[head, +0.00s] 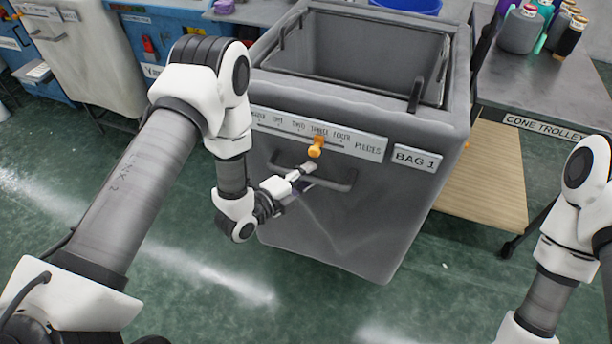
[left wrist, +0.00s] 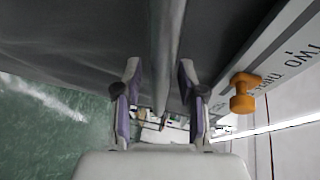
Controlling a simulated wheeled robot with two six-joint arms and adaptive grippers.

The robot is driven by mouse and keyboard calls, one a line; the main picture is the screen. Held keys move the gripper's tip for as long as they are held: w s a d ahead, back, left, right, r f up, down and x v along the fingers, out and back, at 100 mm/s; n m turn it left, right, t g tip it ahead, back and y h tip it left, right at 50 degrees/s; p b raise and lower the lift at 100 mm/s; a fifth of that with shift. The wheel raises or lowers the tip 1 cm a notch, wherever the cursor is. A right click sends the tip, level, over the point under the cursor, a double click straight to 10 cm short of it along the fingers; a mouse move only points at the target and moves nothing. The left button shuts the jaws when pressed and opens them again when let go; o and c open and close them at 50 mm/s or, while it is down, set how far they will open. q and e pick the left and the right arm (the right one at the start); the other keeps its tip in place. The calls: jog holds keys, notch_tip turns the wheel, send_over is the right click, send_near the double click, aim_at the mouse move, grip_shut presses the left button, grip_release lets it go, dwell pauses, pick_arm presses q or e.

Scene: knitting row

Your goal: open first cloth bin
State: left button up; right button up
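The grey cloth bin (head: 345,225) marked BAG 1 stands in the centre of the head view. Its top is uncovered and I can see into it. A dark bar handle (head: 335,181) runs across its front, below the label strip. My left gripper (head: 308,170) is at the left part of this handle. In the left wrist view, the left gripper (left wrist: 160,75) has its fingers apart, with a grey bar (left wrist: 165,50), apparently the handle, between them. I see gaps beside the bar. My right arm shows at the right edge, but its gripper is outside the frame.
An orange knob (head: 316,147) sits on the label strip (head: 275,125) just above the handle. It also shows beside the fingers in the left wrist view (left wrist: 243,92). The cone trolley (head: 560,95) stands close on the right. A pale bin (head: 85,60) is at left. Green floor in front is clear.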

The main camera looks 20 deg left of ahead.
pick_arm(q)
jog(key=v, duration=1.2)
jog(key=shift+r, duration=0.1)
